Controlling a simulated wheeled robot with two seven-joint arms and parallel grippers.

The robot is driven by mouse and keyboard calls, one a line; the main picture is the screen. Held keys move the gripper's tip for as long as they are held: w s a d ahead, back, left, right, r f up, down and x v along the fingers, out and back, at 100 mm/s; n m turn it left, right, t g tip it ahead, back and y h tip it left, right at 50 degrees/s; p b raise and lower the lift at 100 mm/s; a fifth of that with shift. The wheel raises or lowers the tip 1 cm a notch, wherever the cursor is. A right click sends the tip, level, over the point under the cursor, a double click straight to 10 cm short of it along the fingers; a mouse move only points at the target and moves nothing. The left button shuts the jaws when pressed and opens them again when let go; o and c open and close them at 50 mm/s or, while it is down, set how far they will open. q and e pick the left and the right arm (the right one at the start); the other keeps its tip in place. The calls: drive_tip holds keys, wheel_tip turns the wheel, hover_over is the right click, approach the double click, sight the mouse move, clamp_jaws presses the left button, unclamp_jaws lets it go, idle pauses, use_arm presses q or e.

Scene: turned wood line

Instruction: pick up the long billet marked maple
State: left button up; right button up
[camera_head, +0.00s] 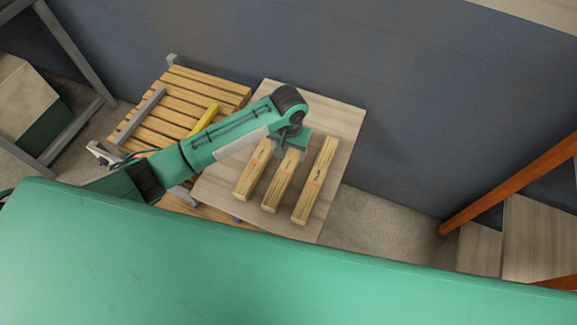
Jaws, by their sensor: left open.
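Three long pale wood billets lie side by side, slightly slanted, on a light wood-grain table top (342,120): a left one (250,175), a middle one (279,185) and a right one (313,185). My left gripper (292,146) is over the far end of the middle billet, between the other two. It is open, its fingers mostly hidden by the wrist. My right gripper is not in view.
A grey wall stands behind. An orange post (510,182) and wooden panels (540,238) are at right. Bare floor (385,215) lies between.

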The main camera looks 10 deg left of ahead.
sight(288, 164)
use_arm(q)
wheel_tip(288, 164, down, 10)
drive_tip(key=shift+r+p, duration=0.2)
drive_tip(key=shift+p, duration=0.45)
drive_tip(key=c, duration=1.3)
